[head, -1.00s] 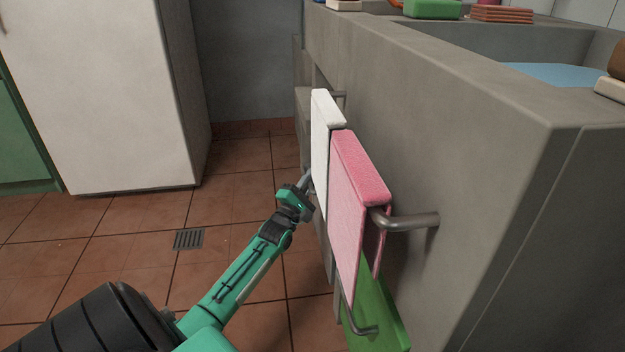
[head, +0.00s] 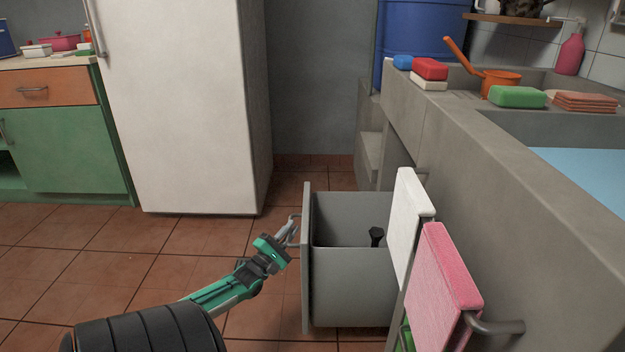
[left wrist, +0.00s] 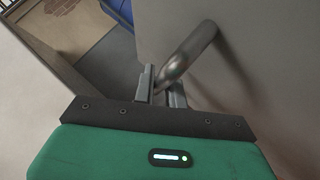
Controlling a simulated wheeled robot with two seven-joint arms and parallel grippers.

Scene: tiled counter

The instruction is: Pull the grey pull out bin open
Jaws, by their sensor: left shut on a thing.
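The grey pull out bin (head: 350,285) stands out from under the concrete counter in the head view, its open top showing a hollow inside with a small black object (head: 376,236) in it. Its flat front panel (head: 306,270) faces left. My left gripper (head: 293,232) is at the upper part of that panel, shut on the bin's metal handle. In the left wrist view the handle (left wrist: 188,55) is a round grey bar running between the gripper fingers (left wrist: 160,88), in front of the grey panel (left wrist: 255,50). My right gripper is not in view.
A white towel (head: 408,220) and a pink towel (head: 442,285) hang on a rail on the counter side, right of the bin. A white fridge (head: 185,110) stands at the back left. Tiled floor (head: 130,255) left of the bin is clear.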

